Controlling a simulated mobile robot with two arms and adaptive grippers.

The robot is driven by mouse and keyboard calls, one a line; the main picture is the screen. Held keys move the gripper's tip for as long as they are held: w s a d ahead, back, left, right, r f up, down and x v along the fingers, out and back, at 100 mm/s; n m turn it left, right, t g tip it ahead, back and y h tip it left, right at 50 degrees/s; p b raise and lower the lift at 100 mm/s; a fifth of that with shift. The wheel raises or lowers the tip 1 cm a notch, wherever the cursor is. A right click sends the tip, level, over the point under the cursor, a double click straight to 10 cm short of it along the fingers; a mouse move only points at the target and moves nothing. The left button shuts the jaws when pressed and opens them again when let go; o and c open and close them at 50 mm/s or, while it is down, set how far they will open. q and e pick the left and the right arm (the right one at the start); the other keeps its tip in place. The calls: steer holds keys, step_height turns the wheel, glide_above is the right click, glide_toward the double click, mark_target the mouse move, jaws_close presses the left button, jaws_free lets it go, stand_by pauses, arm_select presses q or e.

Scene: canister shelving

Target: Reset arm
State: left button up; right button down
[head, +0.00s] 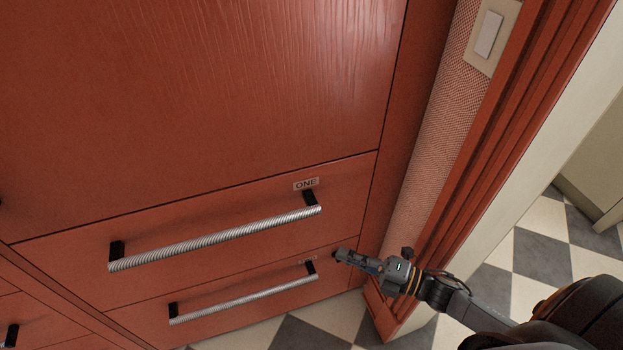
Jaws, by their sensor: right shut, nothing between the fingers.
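My right gripper (347,258) is at the lower right of the head view, on my dark arm that comes in from the lower right. It is shut and empty. Its tips are just right of the lower drawer's handle (245,300), in front of the red cabinet's right edge, and appear apart from the handle. Whether the tips touch the cabinet front cannot be told. My left gripper is not in view.
A red wooden cabinet (190,90) fills the left and middle. Its upper drawer has a ribbed metal handle (215,238) and a label "ONE" (306,184). Both drawers look closed. A red door frame (500,150) stands at right. Checkered floor (540,255) lies beyond.

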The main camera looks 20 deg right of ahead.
steer(key=s+a+m+g+h, duration=0.3)
steer(key=s+m+g+h, duration=0.85)
steer(key=m, duration=1.35)
steer(key=s+f+p, duration=0.1)
steer(key=s+f, duration=0.1)
steer(key=f, duration=1)
steer(key=s+f+p, duration=0.1)
steer(key=s+f, duration=0.1)
steer(key=f, duration=1)
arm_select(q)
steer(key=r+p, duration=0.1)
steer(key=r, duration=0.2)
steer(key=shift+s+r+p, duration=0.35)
arm_select(e)
steer(key=s+d+f, duration=0.3)
steer(key=s+f, duration=1.1)
steer(key=s, duration=0.2)
steer(key=shift+s+d+n+g+h, duration=0.2)
steer(key=shift+s+n+g+h, duration=0.1)
steer(key=shift+n+g+h, duration=0.1)
